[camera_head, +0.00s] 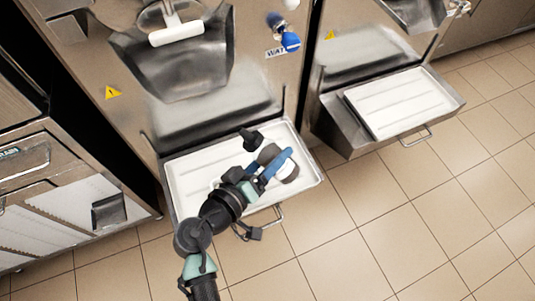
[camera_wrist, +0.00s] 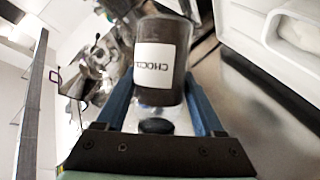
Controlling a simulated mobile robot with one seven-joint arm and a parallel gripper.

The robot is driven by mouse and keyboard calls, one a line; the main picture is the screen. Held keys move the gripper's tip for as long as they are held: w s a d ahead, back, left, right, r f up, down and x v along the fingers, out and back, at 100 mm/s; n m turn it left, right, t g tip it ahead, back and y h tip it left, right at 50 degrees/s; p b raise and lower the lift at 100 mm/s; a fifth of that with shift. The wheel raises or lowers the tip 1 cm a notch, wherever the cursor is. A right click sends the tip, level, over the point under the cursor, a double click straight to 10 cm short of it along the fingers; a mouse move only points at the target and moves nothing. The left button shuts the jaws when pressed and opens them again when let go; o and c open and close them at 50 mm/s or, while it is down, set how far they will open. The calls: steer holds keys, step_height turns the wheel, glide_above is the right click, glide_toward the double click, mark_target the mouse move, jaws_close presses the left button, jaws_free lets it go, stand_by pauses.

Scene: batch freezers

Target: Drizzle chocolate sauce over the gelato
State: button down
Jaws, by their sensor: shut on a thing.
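My gripper (camera_head: 276,160) has its blue fingers shut on the chocolate sauce bottle (camera_wrist: 160,72). The bottle is a dark cylinder with a white label whose visible letters begin "CHOC". In the wrist view it sits between the fingers; in the head view the bottle (camera_head: 288,173) is partly hidden by them. The gripper is over the white tray (camera_head: 188,182) of the left freezer in the head view; its height above the tray cannot be told. No gelato can be made out for certain. A white container (camera_wrist: 262,22) with something white in it is at the upper right of the wrist view.
The left freezer's chute (camera_head: 180,70) stands behind the tray. A second freezer with a white tray (camera_head: 395,100) is to the right. A metal cabinet (camera_head: 65,200) is at the left. The tiled floor (camera_head: 400,220) is clear.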

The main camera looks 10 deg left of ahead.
steer(key=d+f+n+h, duration=0.1)
steer(key=n, duration=0.1)
steer(key=d+f+n+h+b, duration=0.1)
steer(key=f+n, duration=0.1)
steer(key=shift+s+d+f+t, duration=0.1)
steer(key=shift+s+d+t, duration=0.1)
steer(key=shift+t, duration=0.2)
step_height(320, 180, down, 4)
steer(key=n+b, duration=0.1)
steer(key=n, duration=0.1)
steer(key=n+t+h+b, duration=0.1)
steer(key=n+b, duration=0.1)
steer(key=n, duration=0.1)
steer(key=shift+d+n+t, duration=0.15)
steer(key=shift+n+t, duration=0.15)
steer(key=r+n, duration=0.1)
steer(key=n, duration=0.1)
steer(key=a+r+n+t, duration=0.1)
steer(key=shift+r+n+p, duration=0.3)
steer(key=shift+n+p, duration=0.05)
steer(key=shift+n, duration=0.05)
steer(key=shift+w+a+r+n+t+p, duration=0.1)
steer(key=shift+a+r+n+t+p, duration=0.25)
steer(key=shift+n, duration=0.4)
steer(key=shift+w+a+r+n+t, duration=0.1)
steer(key=shift+r+n+t, duration=0.3)
steer(key=shift+n, duration=0.35)
steer(key=shift+s+a, duration=0.1)
steer(key=shift+s, duration=0.05)
